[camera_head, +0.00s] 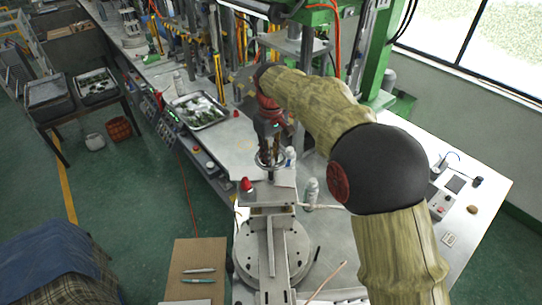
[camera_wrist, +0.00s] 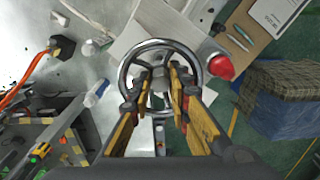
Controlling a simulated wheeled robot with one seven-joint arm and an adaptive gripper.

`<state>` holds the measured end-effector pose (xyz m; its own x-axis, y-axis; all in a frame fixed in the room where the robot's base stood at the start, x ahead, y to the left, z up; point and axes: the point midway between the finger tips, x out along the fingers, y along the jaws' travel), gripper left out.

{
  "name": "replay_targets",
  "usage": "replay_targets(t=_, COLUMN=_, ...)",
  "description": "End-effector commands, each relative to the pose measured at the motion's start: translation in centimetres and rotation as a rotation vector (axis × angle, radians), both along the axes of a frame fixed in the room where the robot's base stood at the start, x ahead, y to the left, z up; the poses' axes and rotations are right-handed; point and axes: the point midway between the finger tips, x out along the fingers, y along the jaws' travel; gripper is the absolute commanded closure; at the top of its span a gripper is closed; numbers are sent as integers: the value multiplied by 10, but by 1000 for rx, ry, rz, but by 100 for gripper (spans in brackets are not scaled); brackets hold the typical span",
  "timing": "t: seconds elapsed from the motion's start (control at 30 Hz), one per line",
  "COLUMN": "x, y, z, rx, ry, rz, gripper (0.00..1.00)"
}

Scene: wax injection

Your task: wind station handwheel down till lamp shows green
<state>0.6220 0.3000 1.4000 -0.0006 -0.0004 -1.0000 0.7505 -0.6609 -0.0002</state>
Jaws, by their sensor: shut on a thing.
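The handwheel (camera_wrist: 128,62) is a grey metal ring with a hub, seen from above in the wrist view. In the head view its ring (camera_head: 261,161) sits on a short upright post over the station's metal block. My gripper (camera_wrist: 160,85) points down at the wheel's middle, its fingers on either side of the hub and shut on it. In the head view my gripper (camera_head: 268,140) is directly above the wheel. The fingers hide part of the hub and spokes. A red dome, apparently the lamp (camera_head: 247,184), is beside the wheel; it shows red in the wrist view (camera_wrist: 222,66).
A white bottle (camera_head: 311,190) stands right of the post. A round metal plate (camera_head: 243,265) lies below the block. A tray of parts (camera_head: 199,110) is behind on the bench. A cardboard sheet (camera_head: 188,256) with pens is at the front left. My arm covers the right side.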

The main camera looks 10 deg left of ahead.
Motion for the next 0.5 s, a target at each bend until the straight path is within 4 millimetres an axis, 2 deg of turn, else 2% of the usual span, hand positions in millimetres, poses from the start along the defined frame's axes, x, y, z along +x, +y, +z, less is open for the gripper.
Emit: replay_targets(t=0.5, x=1, y=1, z=2, rx=3, ry=-3, rz=-488, gripper=100)
